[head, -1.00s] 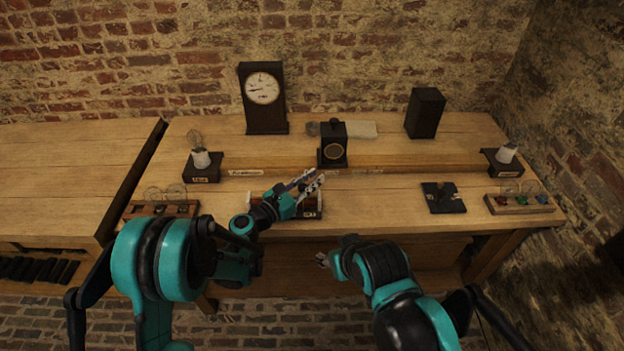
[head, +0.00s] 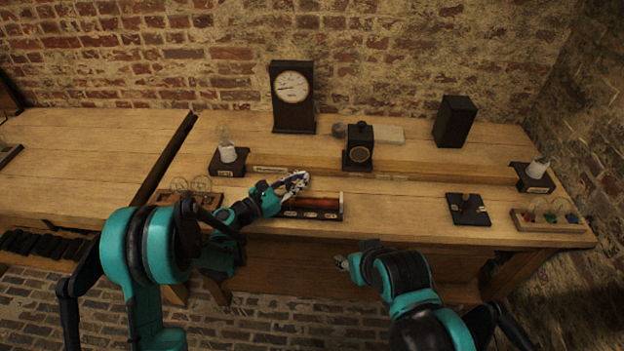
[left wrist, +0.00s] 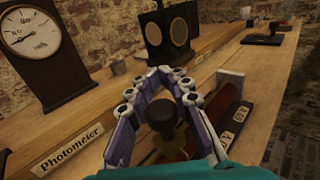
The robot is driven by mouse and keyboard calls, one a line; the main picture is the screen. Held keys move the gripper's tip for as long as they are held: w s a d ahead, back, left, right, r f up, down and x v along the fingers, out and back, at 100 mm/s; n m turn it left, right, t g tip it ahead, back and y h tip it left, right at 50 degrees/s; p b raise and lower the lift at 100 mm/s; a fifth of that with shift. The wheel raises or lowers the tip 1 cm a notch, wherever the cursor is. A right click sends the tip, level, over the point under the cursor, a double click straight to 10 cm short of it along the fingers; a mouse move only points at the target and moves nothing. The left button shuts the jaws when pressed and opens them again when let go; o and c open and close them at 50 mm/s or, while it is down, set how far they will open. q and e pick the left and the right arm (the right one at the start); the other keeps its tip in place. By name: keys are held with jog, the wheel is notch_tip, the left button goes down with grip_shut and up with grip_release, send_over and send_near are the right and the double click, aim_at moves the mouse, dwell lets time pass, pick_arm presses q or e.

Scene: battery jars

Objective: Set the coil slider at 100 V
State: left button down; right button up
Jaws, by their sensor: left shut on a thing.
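The coil (head: 318,203), a red-brown winding on a dark base with pale labels, lies at the front of the bench. It also shows at the right in the left wrist view (left wrist: 228,97); its label figures are too small to read surely. My left gripper (head: 298,180) is over the coil's left part, its fingers shut around the slider's dark round knob (left wrist: 161,114) on a brass stem. The slider is hidden in the head view. A white-faced dial meter (head: 292,87) stands behind; its needle points left. My right gripper (head: 341,263) hangs before the bench; its fingers are unclear.
A dark lamp housing (head: 359,150) stands behind the coil on the raised ledge, near a "Photometer" label (left wrist: 68,150). A bulb on a dark base (head: 228,160) is at left. A switch block (head: 467,209) sits at right, with clear bench between it and the coil.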

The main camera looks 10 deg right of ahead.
pick_arm(q)
jog(key=c, duration=1.4)
grip_release()
jog(key=shift+o, duration=0.2)
jog(key=v, duration=1.2)
